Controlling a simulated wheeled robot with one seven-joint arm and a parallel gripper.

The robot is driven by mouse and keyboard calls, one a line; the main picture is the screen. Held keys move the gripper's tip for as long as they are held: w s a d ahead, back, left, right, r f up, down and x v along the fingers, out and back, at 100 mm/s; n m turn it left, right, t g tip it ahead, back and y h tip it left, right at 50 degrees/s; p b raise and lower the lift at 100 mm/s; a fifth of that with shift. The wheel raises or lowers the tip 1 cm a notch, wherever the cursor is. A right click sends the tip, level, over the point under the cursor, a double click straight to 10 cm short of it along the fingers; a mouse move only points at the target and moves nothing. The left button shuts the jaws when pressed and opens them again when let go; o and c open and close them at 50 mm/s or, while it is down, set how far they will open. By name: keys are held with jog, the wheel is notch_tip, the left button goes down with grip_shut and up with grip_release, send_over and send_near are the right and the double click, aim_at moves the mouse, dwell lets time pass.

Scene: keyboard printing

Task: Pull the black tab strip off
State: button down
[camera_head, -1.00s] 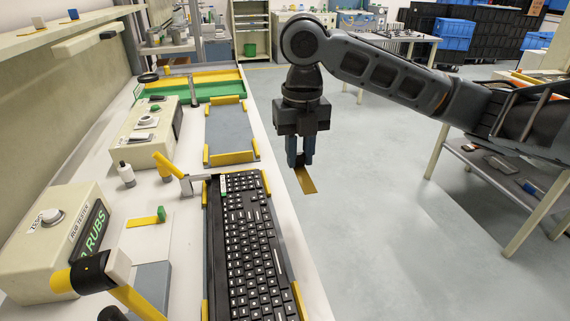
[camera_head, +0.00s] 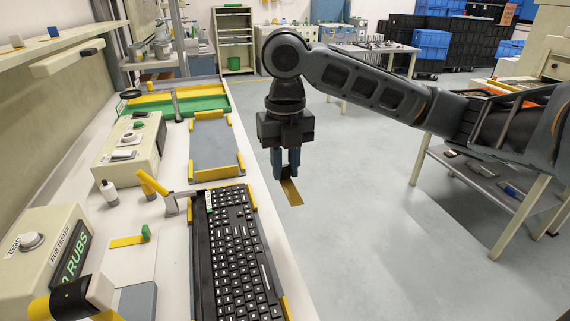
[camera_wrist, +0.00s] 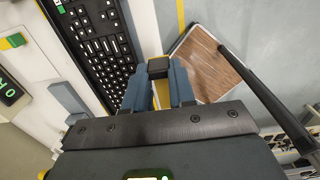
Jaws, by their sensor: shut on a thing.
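My gripper (camera_head: 285,168) is right of the workbench edge, above the floor, pointing down. It is shut on a black tab (camera_wrist: 159,67) with a yellow-gold strip (camera_head: 292,193). The strip hangs below the fingers, clear of the keyboard; it also shows between the blue-grey fingers in the wrist view (camera_wrist: 166,97). The black keyboard (camera_head: 236,255) lies on the bench in a fixture with yellow corner guides, left of my gripper. A small white and green label (camera_head: 209,201) is at its far left corner. The fingers partly hide the black tab.
A yellow-handled clamp (camera_head: 153,184) stands beside the keyboard's far left corner. An empty grey plate with yellow guides (camera_head: 213,143) lies farther back, near a green and yellow tray (camera_head: 205,103). The rub tester (camera_head: 45,250) stands at left.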

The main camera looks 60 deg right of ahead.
aim_at(288, 185)
notch_tip(288, 185, up, 9)
jog(key=s+a+p, duration=0.1)
jog(key=p, duration=0.5)
jog(key=shift+s+a+f, duration=0.15)
